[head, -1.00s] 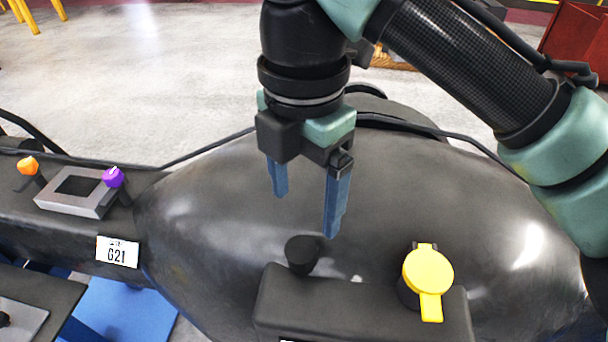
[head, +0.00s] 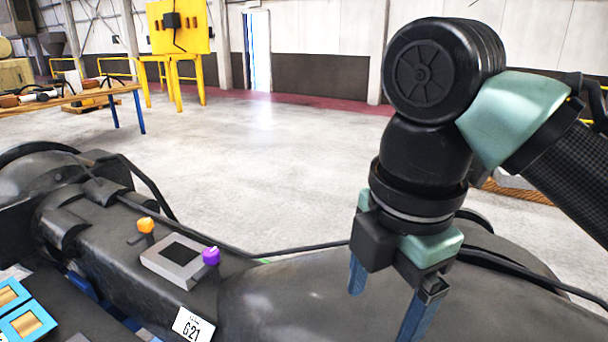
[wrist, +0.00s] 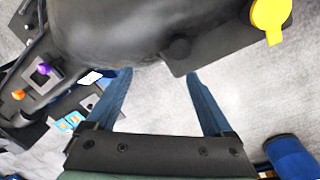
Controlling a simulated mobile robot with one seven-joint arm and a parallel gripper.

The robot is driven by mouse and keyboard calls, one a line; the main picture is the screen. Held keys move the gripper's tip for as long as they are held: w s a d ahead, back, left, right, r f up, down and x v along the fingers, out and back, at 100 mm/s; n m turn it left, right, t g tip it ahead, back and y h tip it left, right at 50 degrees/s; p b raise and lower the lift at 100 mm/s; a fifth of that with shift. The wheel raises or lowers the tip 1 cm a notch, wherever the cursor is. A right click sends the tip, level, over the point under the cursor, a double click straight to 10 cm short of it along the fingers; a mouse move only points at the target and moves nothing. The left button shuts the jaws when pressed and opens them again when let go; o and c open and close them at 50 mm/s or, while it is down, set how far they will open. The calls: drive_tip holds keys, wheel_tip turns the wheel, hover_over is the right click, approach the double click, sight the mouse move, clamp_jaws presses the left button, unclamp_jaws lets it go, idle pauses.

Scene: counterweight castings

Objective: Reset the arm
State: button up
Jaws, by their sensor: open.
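My gripper (head: 385,300) hangs at the end of my arm on the right of the head view, over the large dark rounded casting (head: 300,300). Its two blue fingers point down and stand apart, with nothing between them. In the wrist view my gripper (wrist: 155,85) also shows open and empty, with the fingers spread wide. The lower fingertip is cut off by the bottom edge of the head view.
A yellow flagged cap (wrist: 269,15) shows in the wrist view. Open floor (head: 270,160) lies behind.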

drive_tip(key=w+a+r+m+t+y, duration=0.1)
drive_tip(key=w+a+r+t+y, duration=0.2)
drive_tip(key=a, duration=0.5)
drive_tip(key=w+a+r+t+y, duration=0.1)
drive_tip(key=w+a+r+t, duration=0.3)
drive_tip(key=a, duration=0.3)
drive_tip(key=w+a+r+m+t+y, duration=0.25)
drive_tip(key=a+r+t+y, duration=0.25)
drive_tip(key=a+r, duration=0.25)
drive_tip(key=s+d+r+m+t+y+b, duration=0.1)
drive_tip(key=s+d+r+m+t, duration=0.15)
drive_tip(key=r+m+t, duration=0.5)
drive_tip(key=s+d+r+m+t+h, duration=0.4)
drive_tip(key=s+d+m+t+h, duration=0.2)
drive_tip(key=s+d+m+h, duration=0.2)
drive_tip(key=d+m+h, duration=0.1)
drive_tip(key=m+h, duration=0.1)
drive_tip(key=m, duration=0.1)
drive_tip(key=shift+s+d, duration=0.3)
drive_tip(key=shift+s, duration=0.1)
drive_tip(key=shift+t, duration=0.25)
